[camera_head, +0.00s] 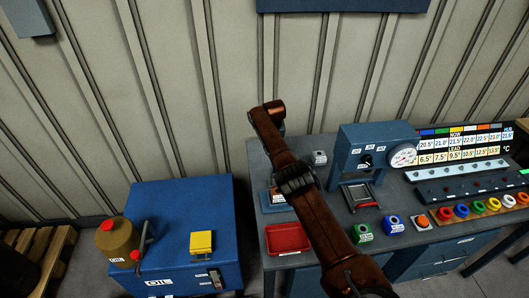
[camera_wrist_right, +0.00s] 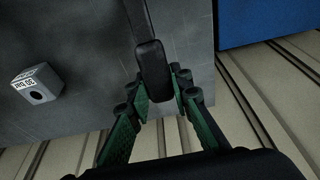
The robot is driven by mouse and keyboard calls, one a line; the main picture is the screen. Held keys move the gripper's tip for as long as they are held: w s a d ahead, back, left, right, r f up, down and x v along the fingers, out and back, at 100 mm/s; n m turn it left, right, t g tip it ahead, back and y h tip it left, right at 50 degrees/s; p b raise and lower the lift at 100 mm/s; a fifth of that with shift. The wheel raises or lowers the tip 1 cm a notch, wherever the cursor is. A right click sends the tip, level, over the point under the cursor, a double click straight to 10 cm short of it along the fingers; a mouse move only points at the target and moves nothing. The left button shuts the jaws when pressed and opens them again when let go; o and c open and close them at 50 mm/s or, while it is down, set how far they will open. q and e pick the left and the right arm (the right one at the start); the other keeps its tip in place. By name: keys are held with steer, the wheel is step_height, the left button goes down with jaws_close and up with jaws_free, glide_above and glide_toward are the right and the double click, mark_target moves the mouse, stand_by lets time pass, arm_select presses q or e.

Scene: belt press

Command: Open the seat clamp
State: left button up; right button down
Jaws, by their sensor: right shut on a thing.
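In the right wrist view my right gripper (camera_wrist_right: 160,80), with green-sided fingers, is shut on a black lever (camera_wrist_right: 150,52) with a rounded end. The lever runs up out of the top of that view over the dark grey bench. I take it for the seat clamp's handle; its base is out of that view. My left gripper is not in view.
The grey bench (camera_head: 262,170) holds a labelled grey block (camera_head: 319,157), also in the wrist view (camera_wrist_right: 36,83), a red tray (camera_head: 287,239), a blue press (camera_head: 372,148) with gauge, and coloured rings. A blue cabinet (camera_head: 178,195) with an oil can (camera_head: 116,241) stands left.

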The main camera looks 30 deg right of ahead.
steer(key=c, duration=1.7)
jaws_free()
steer(key=shift+a+r, duration=0.25)
steer(key=shift+r, duration=0.35)
steer(key=v, duration=1)
steer(key=shift+s+d+r, duration=0.15)
steer(key=shift+s+r, duration=0.1)
steer(key=shift+r, duration=0.1)
